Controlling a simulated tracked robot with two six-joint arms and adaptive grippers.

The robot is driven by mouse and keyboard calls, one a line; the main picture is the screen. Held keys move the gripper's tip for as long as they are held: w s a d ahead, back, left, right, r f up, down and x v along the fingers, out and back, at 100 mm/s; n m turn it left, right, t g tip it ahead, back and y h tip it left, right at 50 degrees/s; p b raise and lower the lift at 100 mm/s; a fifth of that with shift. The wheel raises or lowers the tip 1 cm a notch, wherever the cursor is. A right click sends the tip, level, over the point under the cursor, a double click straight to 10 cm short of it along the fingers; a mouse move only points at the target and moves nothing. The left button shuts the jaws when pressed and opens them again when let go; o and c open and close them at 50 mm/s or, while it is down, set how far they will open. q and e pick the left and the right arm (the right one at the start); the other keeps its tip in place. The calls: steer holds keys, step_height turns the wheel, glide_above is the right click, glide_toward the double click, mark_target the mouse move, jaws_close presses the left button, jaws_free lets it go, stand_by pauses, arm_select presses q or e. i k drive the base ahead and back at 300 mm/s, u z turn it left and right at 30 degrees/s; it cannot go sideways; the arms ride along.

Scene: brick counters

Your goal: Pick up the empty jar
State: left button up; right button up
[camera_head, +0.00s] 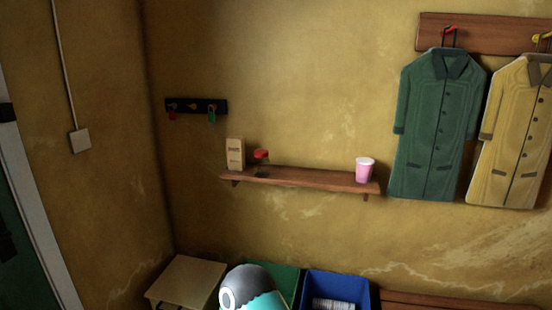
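A small jar (261,168) with a red lid stands upright on the wooden wall shelf (310,179), near its left end. Its body looks see-through with something dark low down; it is too small and dim to tell whether it is empty.
A tan carton (235,154) stands just left of the jar. A pink cup (364,172) with a white top stands near the shelf's right end; the middle is clear. Below are a stool (187,278), a green bin (286,276) and a blue bin (338,287). Coats hang right.

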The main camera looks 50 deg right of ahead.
mark_target(261, 160)
steer(key=z, duration=0.5)
steer(key=i, duration=1.3)
steer(key=z, duration=0.7)
steer(key=k, duration=0.75)
steer(key=z, duration=0.25)
steer(key=i, duration=0.8)
steer(key=u, duration=0.1)
